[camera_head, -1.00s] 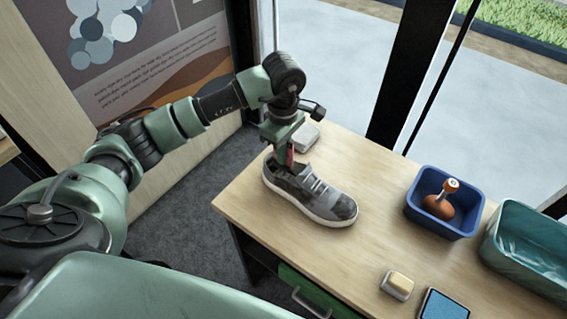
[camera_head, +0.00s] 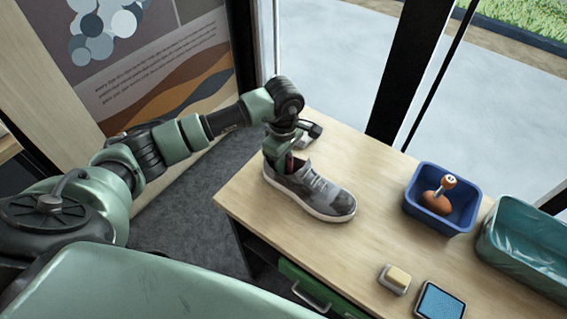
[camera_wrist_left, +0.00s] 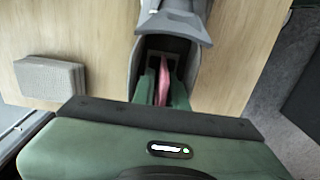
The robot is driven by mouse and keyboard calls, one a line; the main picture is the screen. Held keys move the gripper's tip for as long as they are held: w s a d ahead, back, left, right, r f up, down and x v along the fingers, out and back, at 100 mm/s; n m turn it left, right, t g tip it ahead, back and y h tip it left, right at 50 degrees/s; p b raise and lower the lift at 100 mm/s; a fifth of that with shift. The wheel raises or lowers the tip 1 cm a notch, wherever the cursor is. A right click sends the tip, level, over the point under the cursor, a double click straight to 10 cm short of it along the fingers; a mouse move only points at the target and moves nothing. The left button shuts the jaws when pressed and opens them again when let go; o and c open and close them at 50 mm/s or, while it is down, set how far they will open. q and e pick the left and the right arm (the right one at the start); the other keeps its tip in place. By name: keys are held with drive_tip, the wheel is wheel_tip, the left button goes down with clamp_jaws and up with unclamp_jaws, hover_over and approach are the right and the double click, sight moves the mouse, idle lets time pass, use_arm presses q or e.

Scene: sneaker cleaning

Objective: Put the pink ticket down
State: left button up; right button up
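The grey sneaker (camera_head: 318,192) stands on the light wooden table, with its heel end toward my left arm. My left gripper (camera_head: 285,168) points down into the opening of the sneaker. In the left wrist view, the pink ticket (camera_wrist_left: 163,84) stands on edge between the two green fingers, inside the shoe (camera_wrist_left: 200,62). The fingers appear shut on it. Its lower part is hidden in the shoe. In the head view only a thin dark red strip of the ticket (camera_head: 289,163) shows. My right gripper is not in view.
A grey block (camera_wrist_left: 50,78) lies beside the sneaker. To the right are a blue bin (camera_head: 417,213) holding an orange-brown brush (camera_head: 437,200), a teal bin (camera_head: 520,270), a yellow soap on a dish (camera_head: 397,277) and a blue pad (camera_head: 440,302). The table's middle is clear.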

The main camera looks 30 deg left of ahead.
use_arm(q)
drive_tip(key=shift+r, duration=0.1)
drive_tip(key=shift+r, duration=0.2)
wheel_tip(320, 180, up, 11)
drive_tip(key=b, duration=0.3)
drive_tip(key=shift+r+b, duration=0.1)
drive_tip(key=shift+b, duration=0.2)
drive_tip(key=shift+r, duration=0.3)
drive_tip(key=shift+f, duration=0.1)
